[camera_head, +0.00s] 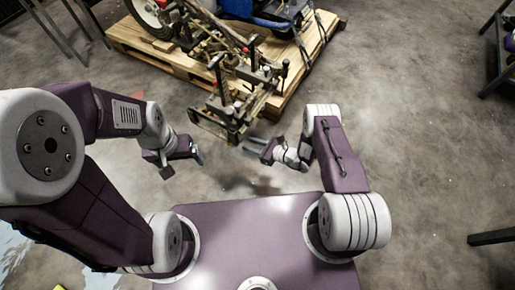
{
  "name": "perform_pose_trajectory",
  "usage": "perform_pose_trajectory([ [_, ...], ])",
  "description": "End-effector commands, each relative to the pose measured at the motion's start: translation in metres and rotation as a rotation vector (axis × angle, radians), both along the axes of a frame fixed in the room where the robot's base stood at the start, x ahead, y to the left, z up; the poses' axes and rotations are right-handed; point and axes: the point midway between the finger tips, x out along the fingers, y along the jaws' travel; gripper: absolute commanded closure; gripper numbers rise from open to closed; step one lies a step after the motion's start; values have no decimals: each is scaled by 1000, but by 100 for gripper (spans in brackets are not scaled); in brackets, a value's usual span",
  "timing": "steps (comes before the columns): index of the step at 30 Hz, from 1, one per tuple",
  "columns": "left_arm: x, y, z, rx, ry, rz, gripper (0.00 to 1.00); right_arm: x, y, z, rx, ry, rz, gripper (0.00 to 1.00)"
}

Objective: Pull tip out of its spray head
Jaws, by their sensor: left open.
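The line striper (240,80) stands on a wooden pallet at the top middle, its metal frame reaching over the pallet's front edge toward me. The spray head and its tip are too small to make out among the rods and brackets. My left gripper (183,162) is open and empty, left of and nearer to me than the front of the frame. My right gripper (250,146) shows two fingers apart with nothing between them. It points left, just below the frame's front end. Neither gripper visibly touches the machine.
The wooden pallet (150,50) bears the machine, with a wheel (150,12) at its left. Dark metal legs stand at the top left. A dark rack (500,60) is at the right edge. The concrete floor (420,130) on the right is clear.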

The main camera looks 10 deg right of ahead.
Motion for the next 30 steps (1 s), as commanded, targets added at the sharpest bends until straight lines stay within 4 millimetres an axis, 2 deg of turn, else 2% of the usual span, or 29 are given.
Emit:
perform_pose_trajectory([
  [1,0,0,-10,0,0,0,15,4,7,-8,0,-2,4,68],
  [3,0,0,-16,0,0,0,15,10,15,-10,1,-3,4,68],
  [12,0,0,-31,0,0,0,15,27,39,-19,1,-1,2,68],
  [30,0,0,-32,0,0,0,15,30,42,-19,1,1,1,68],
])
